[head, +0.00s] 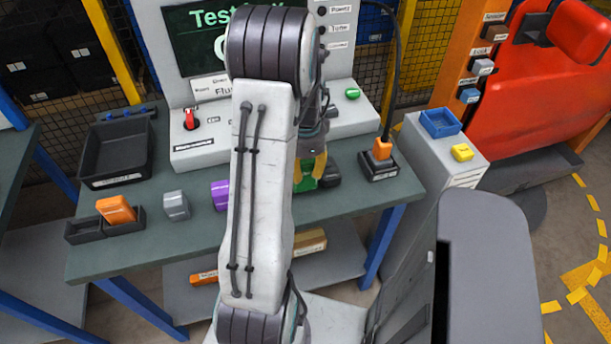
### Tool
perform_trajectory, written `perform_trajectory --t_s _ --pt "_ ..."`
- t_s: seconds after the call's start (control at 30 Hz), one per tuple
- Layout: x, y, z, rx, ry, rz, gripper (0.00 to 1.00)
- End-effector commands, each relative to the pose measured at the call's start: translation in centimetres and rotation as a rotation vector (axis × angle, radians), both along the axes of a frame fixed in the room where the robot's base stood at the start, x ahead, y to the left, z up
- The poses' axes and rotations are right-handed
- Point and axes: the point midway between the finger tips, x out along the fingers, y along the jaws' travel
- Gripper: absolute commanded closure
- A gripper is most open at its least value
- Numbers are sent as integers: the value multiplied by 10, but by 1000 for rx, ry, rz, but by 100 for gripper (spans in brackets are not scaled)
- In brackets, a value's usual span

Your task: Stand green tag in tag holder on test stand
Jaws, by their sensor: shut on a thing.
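My gripper (312,168) with yellow fingers is over the right half of the green-topped bench, partly hidden behind my arm. It is shut on the green tag (304,183), which shows only in part between and below the fingers. A black block (329,176) is just right of the green tag. It may be the tag holder, but I cannot tell, nor whether the tag touches it. The grey test stand (203,148) is behind the gripper, with a dark screen, a red switch (190,119) and a green button (352,94).
On the bench (180,238) are a black tray (115,152), a two-part dark bin (86,231) with an orange block (116,210), a grey block (176,205), a purple block (219,195) and a cabled orange plug (382,149). A grey cabinet (440,150) stands right.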

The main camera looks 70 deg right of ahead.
Motion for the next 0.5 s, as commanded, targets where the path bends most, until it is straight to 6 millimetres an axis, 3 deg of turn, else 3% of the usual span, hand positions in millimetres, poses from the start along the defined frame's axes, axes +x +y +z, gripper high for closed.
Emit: perform_trajectory --t_s 0.07,0.5 --pt "0 -1 13 -7 -1 0 100" --pt "-71 20 57 -5 0 -5 100"
